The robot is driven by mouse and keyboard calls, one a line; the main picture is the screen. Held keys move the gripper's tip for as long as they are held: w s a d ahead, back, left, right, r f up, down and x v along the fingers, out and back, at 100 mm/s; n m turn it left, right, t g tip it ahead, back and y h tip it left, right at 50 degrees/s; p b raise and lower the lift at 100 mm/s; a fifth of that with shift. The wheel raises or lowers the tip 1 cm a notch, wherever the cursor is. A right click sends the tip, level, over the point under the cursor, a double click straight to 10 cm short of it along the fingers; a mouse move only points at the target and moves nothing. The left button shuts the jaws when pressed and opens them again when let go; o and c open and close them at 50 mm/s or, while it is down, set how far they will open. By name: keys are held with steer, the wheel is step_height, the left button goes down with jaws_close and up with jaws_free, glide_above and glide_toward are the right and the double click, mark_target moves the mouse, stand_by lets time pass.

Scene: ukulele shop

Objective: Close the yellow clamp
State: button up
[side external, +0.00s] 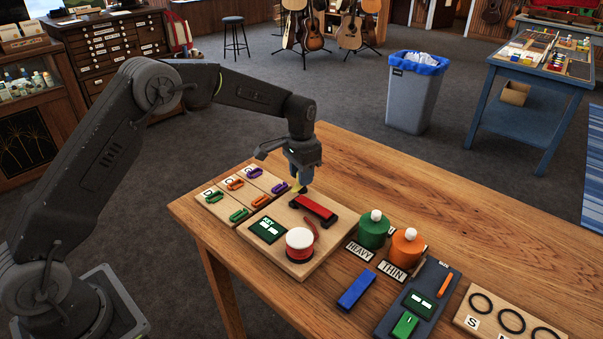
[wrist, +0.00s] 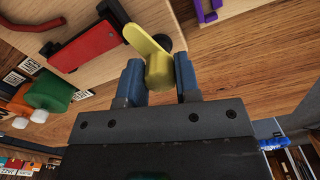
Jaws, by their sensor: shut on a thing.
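The yellow clamp (wrist: 154,62) sits at the end of a red bar with black ends (side external: 314,208) on a light wooden board. In the wrist view, its rounded yellow part is between my two blue-grey fingers, and a flat yellow part reaches up toward the black end piece. My gripper (wrist: 158,76) is shut on the yellow clamp. In the side view, my gripper (side external: 300,178) points down at the board's far edge, and only a little of the yellow clamp (side external: 297,187) shows below it. I cannot tell how far the clamp is closed.
Green (side external: 373,231) and orange (side external: 406,248) pots stand to the right. The table behind them is clear.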

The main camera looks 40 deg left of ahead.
steer(key=n, duration=0.5)
steer(key=shift+n, duration=0.3)
stand_by(0.4)
steer(key=o, duration=0.9)
steer(key=shift+r, duration=0.1)
step_height(320, 180, up, 14)
steer(key=shift+f, duration=0.2)
